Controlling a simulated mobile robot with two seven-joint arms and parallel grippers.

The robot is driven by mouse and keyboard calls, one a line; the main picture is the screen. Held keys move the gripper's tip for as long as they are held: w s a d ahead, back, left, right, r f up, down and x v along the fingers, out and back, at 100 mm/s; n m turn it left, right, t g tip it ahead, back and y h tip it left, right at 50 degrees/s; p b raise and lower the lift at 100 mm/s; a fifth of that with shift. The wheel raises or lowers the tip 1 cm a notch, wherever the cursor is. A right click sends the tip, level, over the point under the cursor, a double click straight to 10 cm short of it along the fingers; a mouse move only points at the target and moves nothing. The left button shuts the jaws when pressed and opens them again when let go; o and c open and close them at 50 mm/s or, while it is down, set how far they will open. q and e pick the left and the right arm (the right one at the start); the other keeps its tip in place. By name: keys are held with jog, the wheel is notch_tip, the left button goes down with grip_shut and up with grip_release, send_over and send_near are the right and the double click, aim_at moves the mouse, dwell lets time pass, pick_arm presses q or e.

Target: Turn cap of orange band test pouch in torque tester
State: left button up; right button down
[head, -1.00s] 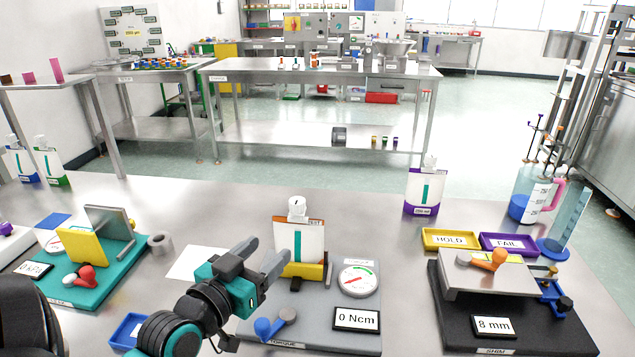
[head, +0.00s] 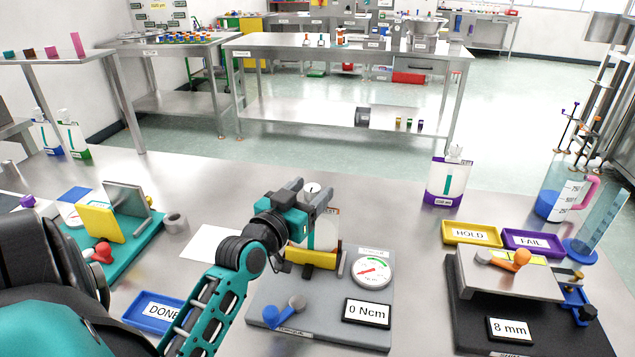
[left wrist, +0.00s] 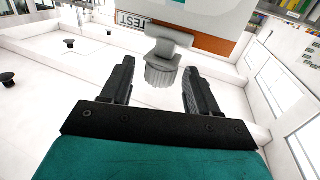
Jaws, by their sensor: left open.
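The test pouch (head: 325,235) with an orange band stands upright in the yellow clamp (head: 312,257) of the grey torque tester (head: 345,338). Its white cap (head: 312,187) is on top. The tester's dial (head: 372,270) and its display (head: 367,313), reading 0 Ncm, are to the right. My left gripper (head: 308,191) is open at the cap and partly hides the pouch. In the left wrist view the grey-looking ribbed cap (left wrist: 162,70) is between the open fingertips, with a gap on each side. My right gripper is not in view.
A lever with a blue knob (head: 270,315) is at the tester's front left. A blue DONE tray (head: 150,308) is left of it. A yellow HOLD tray (head: 471,234), a purple FAIL tray (head: 532,243) and a purple-band pouch (head: 446,180) are to the right.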

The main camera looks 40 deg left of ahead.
aim_at(317, 185)
pick_arm(q)
jog(key=shift+w+a, duration=0.15)
jog(key=shift+w, duration=0.7)
jog(key=shift+w+a, duration=0.15)
jog(key=shift+w, duration=0.7)
jog(key=shift+c, duration=0.2)
jog(key=c, duration=0.9)
